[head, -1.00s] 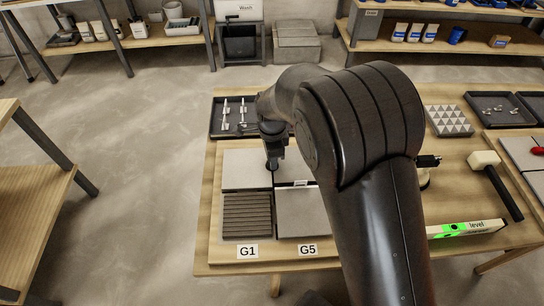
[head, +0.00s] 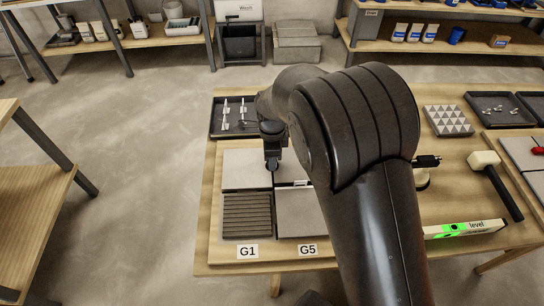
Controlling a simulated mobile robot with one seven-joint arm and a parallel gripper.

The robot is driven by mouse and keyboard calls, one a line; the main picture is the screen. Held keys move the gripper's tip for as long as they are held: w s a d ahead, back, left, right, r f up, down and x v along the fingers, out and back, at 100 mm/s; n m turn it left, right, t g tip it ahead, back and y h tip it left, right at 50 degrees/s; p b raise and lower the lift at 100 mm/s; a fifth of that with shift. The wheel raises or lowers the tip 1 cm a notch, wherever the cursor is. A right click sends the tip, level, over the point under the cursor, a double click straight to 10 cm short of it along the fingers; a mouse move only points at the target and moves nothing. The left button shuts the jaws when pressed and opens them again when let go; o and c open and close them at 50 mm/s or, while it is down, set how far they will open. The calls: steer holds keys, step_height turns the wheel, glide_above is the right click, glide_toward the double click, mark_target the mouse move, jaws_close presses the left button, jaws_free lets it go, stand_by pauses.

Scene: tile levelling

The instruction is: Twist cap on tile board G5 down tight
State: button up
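The G5 tile board (head: 300,222) lies on the wooden table, with the G5 label (head: 308,250) at its front edge. Grey tiles and a ribbed brown tile (head: 247,215) are on it, with a dark gap between the left and right tiles. A small white piece (head: 300,183) shows at the seam of the right-hand tiles; I cannot tell if it is the cap or a clip. My gripper (head: 272,165) points down over the gap between the upper tiles. Its fingers are too small to tell open from shut, and whatever is under it is hidden. My arm covers the board's right part.
A dark tray (head: 232,131) with white pieces stands behind the board. To the right are a level (head: 464,229), a mallet (head: 494,184), a patterned tile (head: 447,120) and a dark tray (head: 495,95). Open floor lies left of the table.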

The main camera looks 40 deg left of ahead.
steer(key=shift+o, duration=1.2)
step_height(320, 180, up, 11)
steer(key=shift+f, duration=0.15)
steer(key=shift+d, duration=0.15)
